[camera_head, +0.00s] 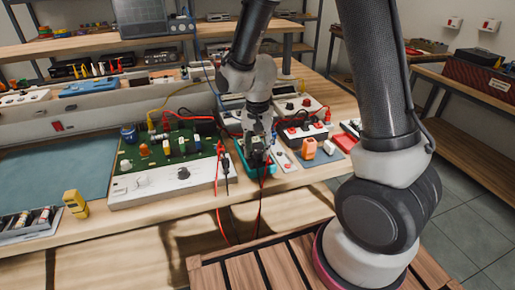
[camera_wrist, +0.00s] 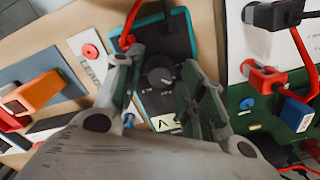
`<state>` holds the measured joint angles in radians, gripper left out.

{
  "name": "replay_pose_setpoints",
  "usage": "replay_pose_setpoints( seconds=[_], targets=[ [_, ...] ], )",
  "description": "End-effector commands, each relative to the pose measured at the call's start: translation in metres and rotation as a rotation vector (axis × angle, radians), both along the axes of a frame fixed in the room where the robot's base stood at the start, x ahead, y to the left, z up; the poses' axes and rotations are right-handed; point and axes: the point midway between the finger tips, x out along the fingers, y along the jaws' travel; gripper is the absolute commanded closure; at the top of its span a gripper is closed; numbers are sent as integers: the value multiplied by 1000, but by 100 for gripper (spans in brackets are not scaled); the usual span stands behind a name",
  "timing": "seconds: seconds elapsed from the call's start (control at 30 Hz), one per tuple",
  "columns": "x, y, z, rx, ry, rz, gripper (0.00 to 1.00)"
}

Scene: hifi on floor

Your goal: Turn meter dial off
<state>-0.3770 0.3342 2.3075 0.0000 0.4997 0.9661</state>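The meter is a dark-faced case with a teal rim; in the wrist view the meter (camera_wrist: 178,38) lies below my gripper, with its round dark dial (camera_wrist: 160,77) between the two fingers. My gripper (camera_wrist: 162,80) is open, with one finger on each side of the dial. I cannot tell whether either finger touches it. In the head view, my gripper (camera_head: 257,150) points down over the meter (camera_head: 268,171) at the bench's front edge and hides most of it, including the dial. A red lead runs to the meter's top end in the wrist view.
A green circuit board (camera_head: 165,150) on a white panel stands left of the meter. An orange block (camera_head: 309,148) and a red-and-black terminal box (camera_head: 304,131) are to the right. Red and black leads (camera_head: 260,205) hang over the bench edge. A yellow device (camera_head: 76,204) stands at the left.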

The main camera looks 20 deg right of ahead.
Motion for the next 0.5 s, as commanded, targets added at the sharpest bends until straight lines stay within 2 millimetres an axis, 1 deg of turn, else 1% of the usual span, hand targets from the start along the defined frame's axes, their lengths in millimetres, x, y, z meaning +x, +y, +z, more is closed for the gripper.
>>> replay_pose_setpoints(
  seconds=[0.03,0.17,0.2,0.5],
  targets=[
    [0,0,0,0,0,0,75],
    [0,0,0,0,0,0,99],
    [0,0,0,0,0,0,100],
    [0,0,0,0,0,28,100]
  ],
)
